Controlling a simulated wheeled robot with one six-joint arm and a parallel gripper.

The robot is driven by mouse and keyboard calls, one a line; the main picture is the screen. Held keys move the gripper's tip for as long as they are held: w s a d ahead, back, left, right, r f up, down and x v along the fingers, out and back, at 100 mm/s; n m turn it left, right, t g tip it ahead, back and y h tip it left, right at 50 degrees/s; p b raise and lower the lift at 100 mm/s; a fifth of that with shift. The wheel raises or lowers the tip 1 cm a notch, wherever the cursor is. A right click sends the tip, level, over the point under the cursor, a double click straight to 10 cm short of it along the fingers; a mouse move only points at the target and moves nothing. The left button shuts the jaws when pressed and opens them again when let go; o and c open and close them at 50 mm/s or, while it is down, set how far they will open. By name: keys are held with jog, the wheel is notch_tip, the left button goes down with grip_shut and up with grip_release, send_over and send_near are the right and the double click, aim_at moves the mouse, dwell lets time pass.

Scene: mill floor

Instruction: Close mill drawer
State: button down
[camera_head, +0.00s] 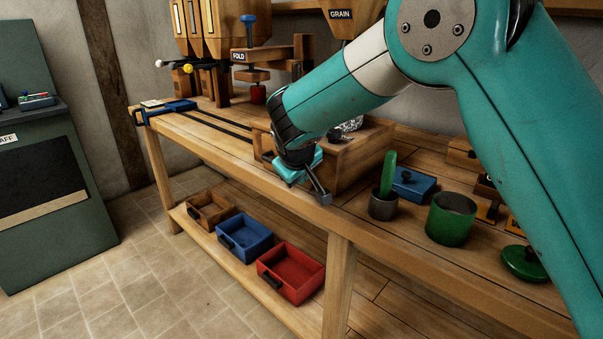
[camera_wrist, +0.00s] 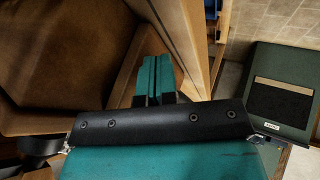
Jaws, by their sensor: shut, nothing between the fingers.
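A wooden box (camera_head: 367,158), which looks like the mill, stands on the bench, largely hidden behind my arm. A wooden panel (camera_head: 257,143) with a dark handle shows left of my wrist and looks like the drawer front. I cannot tell how far the drawer is out. A shiny metal piece shows above the box. My gripper (camera_head: 318,186) is shut and empty, low at the box's near side by the bench's front edge. In the wrist view, its teal fingers (camera_wrist: 155,66) are together, close to wooden walls. I cannot tell whether they touch the wood.
A small pot (camera_head: 381,208) with a green-handled tool, a green pot (camera_head: 451,221), its lid (camera_head: 523,263) and a blue box (camera_head: 413,184) stand right. A blue clamp (camera_head: 172,109) sits left. Brown, blue (camera_head: 244,239) and red (camera_head: 291,273) bins fill the lower shelf.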

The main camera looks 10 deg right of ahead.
jog(key=s+a+f+v, duration=0.1)
jog(key=a+v, duration=0.1)
jog(key=v, duration=0.9)
jog(key=s+d+r+g+y+p, duration=0.2)
jog(key=s+r+p, duration=0.1)
jog(key=s, duration=0.7)
jog(key=s+d+r+n+g+y+p, duration=0.1)
jog(key=s+r+p, duration=0.3)
jog(key=s, duration=0.7)
jog(key=s+d+r+g+y+p, duration=0.3)
jog(key=s+r+g+p, duration=0.1)
jog(key=s, duration=0.6)
jog(key=shift+s+d+p, duration=0.2)
jog(key=shift+s+p, duration=0.1)
jog(key=shift+p, duration=0.05)
